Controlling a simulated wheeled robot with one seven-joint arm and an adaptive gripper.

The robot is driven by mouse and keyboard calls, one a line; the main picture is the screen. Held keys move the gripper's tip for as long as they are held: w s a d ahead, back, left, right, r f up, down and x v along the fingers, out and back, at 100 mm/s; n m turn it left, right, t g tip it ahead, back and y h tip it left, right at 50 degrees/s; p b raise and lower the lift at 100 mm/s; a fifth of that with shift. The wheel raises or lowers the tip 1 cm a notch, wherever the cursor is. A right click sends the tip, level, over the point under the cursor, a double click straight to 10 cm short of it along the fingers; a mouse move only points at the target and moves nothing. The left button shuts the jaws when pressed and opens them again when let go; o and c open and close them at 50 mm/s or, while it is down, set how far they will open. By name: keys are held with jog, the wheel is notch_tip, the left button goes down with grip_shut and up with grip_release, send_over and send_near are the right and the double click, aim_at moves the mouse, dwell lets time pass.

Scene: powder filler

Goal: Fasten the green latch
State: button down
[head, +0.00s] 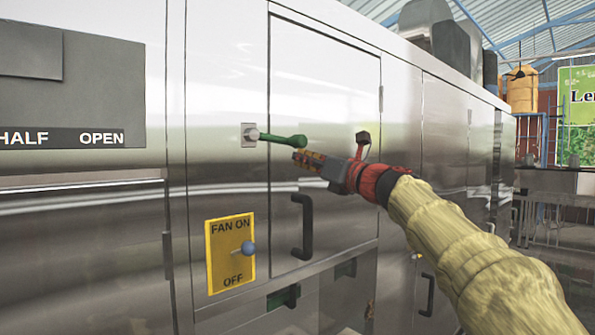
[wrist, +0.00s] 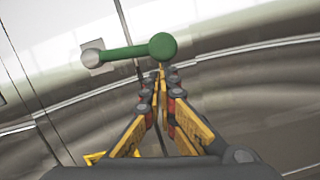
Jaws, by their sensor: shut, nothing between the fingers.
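The green latch (head: 284,139) is a green bar with a rounded knob, pivoted at a grey mount (head: 249,135) left of the steel door (head: 325,110). It points right, nearly level, and reaches across the door's left edge. In the wrist view the latch (wrist: 128,52) runs from its pivot at left to the round knob at centre. My gripper (head: 298,156) is shut and empty, its fingertips close to the knob, just below it in the wrist view (wrist: 161,72). I cannot tell whether they touch it. The door looks shut.
A black door handle (head: 303,225) is below my gripper. A yellow fan switch panel (head: 230,252) with a blue-grey knob is at lower left. A dark-headed red latch (head: 362,142) is behind my gripper, at the door's right side. The machine's steel front lies close ahead.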

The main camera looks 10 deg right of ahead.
jog(key=shift+w+d+r+n, duration=0.1)
jog(key=shift+d+r+n, duration=0.15)
jog(key=shift+r+n, duration=0.5)
jog(key=shift+f, duration=0.1)
notch_tip(320, 180, down, 5)
jog(key=b, duration=0.5)
jog(key=r+v, duration=0.1)
jog(key=v, duration=0.9)
jog(key=shift+s+a+b, duration=0.2)
jog(key=shift+b, duration=0.15)
